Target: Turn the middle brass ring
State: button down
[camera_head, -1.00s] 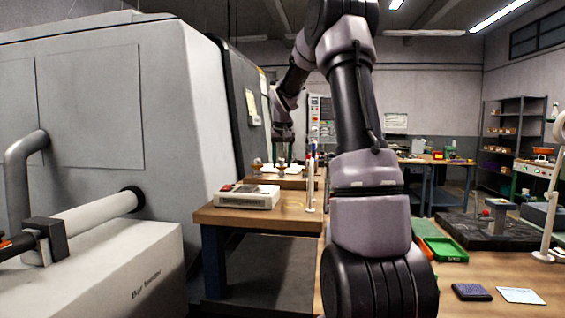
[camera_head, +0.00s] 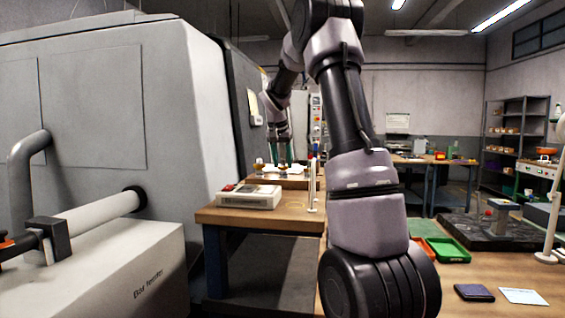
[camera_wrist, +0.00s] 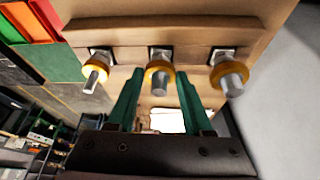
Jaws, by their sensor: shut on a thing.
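In the wrist view three brass rings sit in a row on a wooden block, each around a grey metal stem. The middle brass ring (camera_wrist: 159,67) is between the green fingertips of my gripper (camera_wrist: 160,77), which is shut on it. The left ring (camera_wrist: 95,73) and the right ring (camera_wrist: 229,74) stand clear outside the fingers. In the head view my gripper (camera_head: 282,153) is small and far off, over the back bench, and the contact there is too small to make out.
A large grey machine (camera_head: 100,95) stands close on the left of my arm. A beige box device (camera_head: 250,197) lies on the bench in front. Green trays (camera_head: 447,249) and a dark plate are at the right. The wrist view shows coloured bins (camera_wrist: 35,40) at upper left.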

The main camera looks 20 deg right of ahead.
jog(key=shift+c, duration=1.4)
grip_release()
jog(key=v, duration=1.1)
jog(key=s+a+r+n+t+y, duration=0.1)
jog(key=s+a, duration=0.3)
jog(key=s, duration=0.4)
jog(key=s+a+r+n+t+y, duration=0.1)
jog(key=s+a, duration=0.3)
jog(key=s, duration=0.4)
jog(key=s+a+f+n+t+y, duration=0.1)
jog(key=s+a+f, duration=0.2)
jog(key=s, duration=0.5)
jog(key=s+a+f+n+y, duration=0.1)
jog(key=s+a+f, duration=0.2)
jog(key=s, duration=0.5)
jog(key=shift+s+a+f+t+y, duration=0.3)
jog(key=shift+f+t+y, duration=0.1)
jog(key=shift+f, duration=0.35)
